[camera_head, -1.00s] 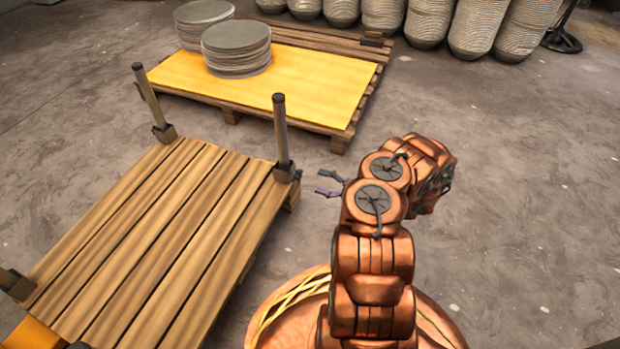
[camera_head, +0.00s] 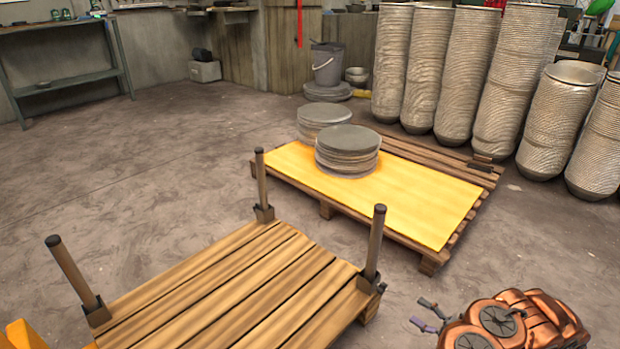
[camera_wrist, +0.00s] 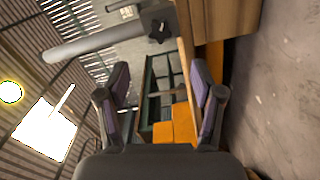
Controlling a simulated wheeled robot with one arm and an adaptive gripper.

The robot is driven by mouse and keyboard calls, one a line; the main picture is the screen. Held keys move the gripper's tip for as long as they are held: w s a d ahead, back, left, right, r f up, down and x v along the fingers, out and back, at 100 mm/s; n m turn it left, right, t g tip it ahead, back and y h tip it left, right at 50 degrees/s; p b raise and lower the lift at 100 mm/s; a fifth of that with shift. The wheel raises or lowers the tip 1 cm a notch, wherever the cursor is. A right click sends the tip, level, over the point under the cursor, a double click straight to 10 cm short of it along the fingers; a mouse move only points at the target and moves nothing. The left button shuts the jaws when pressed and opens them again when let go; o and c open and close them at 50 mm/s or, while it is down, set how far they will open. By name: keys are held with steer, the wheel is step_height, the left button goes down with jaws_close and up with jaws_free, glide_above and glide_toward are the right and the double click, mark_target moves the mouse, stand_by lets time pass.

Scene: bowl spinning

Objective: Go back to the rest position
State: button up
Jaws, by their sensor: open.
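My gripper shows in the wrist view (camera_wrist: 160,92), with its two dark fingers and purple pads spread apart and nothing between them. In the head view its fingertips (camera_head: 425,314) stick out at the lower right, to the left of my copper-coloured arm, which is partly cut off by the bottom edge. The fingertips are just right of the near wooden pallet (camera_head: 235,295) in the picture. I cannot tell their height above the floor.
The near pallet has upright posts (camera_head: 374,243) at its corners. Behind it, a second pallet with a yellow sheet (camera_head: 420,195) bears two stacks of grey discs (camera_head: 347,150). Tall bowl stacks (camera_head: 447,70) stand at the back right. Open floor (camera_head: 130,180) lies to the left.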

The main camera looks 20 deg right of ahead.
steer(key=w+a+r+n+g+y+p, duration=0.3)
steer(key=a+r+n+p, duration=0.3)
steer(key=r, duration=0.6)
steer(key=w+a+r+n+g+y+p, duration=0.35)
steer(key=a+r+n, duration=0.35)
steer(key=r, duration=0.5)
steer(key=s+a+r+n+g+p, duration=0.35)
steer(key=a+r+n+p, duration=0.3)
steer(key=a+r, duration=0.4)
steer(key=s+a+r+n+g+p, duration=0.2)
steer(key=a+r+n+g+p, duration=0.45)
steer(key=r, duration=0.75)
steer(key=s+a+r+n+g+h+p, duration=0.2)
steer(key=s+a+r+n+h+p, duration=0.2)
steer(key=s+r+n+p, duration=0.3)
steer(key=s+a+r+n+g+h+p, duration=0.1)
steer(key=s+a+r+n+h+p, duration=0.4)
steer(key=s+r, duration=0.4)
steer(key=s+d+r+n+t+h+p, duration=0.1)
steer(key=s+d+r+n+h+p, duration=0.2)
steer(key=s+r+n+p, duration=0.3)
steer(key=s+d+r+n+t+h+p, duration=0.1)
steer(key=s+d+r+n+h+p, duration=0.2)
steer(key=r+p, duration=0.6)
steer(key=shift+s+d+r+n+h, duration=0.35)
steer(key=shift+s+d+r+n, duration=0.75)
steer(key=shift+s+n, duration=0.45)
